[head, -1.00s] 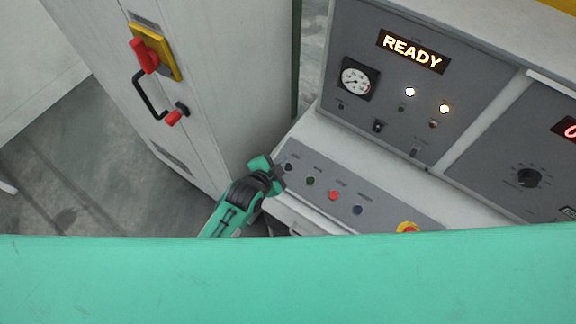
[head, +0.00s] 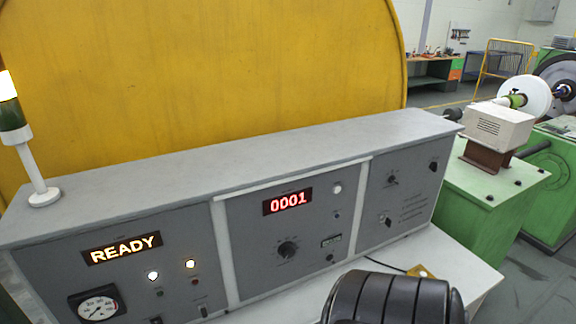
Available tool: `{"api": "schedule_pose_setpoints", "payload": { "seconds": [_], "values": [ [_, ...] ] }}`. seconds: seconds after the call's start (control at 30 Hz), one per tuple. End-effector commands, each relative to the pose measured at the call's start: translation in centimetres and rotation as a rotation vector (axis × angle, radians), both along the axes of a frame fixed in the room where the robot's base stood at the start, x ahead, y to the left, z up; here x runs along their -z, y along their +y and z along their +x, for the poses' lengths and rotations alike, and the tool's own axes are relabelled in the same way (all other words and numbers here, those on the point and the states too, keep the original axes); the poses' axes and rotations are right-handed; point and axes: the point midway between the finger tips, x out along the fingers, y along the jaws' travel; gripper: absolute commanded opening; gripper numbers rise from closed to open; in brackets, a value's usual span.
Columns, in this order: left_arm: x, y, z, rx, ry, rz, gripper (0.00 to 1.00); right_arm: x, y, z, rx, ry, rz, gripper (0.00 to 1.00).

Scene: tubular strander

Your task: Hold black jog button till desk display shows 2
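Neither of my grippers is in view, so I cannot see whether one touches the button.
A lit READY sign (head: 121,248) and a round gauge (head: 97,307) are on the left panel. A signal lamp (head: 43,197) stands on the console's left end. A large yellow cover (head: 200,90) rises behind. A black ribbed shape (head: 390,297) blocks the bottom right of the desk.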

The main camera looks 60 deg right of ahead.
Motion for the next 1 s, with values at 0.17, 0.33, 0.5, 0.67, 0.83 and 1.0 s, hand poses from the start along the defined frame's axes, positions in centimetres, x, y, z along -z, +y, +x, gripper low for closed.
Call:
{"api": "schedule_pose_setpoints", "payload": {
  "seconds": [0.17,0.33,0.5,0.67,0.83,1.0],
  "values": [
    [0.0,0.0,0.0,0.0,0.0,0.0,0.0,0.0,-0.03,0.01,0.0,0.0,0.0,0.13],
    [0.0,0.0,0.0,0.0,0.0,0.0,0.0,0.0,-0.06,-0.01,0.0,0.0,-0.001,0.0],
    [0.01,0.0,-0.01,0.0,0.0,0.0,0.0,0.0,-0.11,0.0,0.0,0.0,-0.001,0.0],
    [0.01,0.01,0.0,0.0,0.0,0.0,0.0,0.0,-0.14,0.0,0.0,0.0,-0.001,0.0],
    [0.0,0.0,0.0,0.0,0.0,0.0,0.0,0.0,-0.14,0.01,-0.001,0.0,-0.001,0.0],
    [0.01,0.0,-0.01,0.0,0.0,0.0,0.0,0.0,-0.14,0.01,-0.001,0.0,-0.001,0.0]
  ]
}}
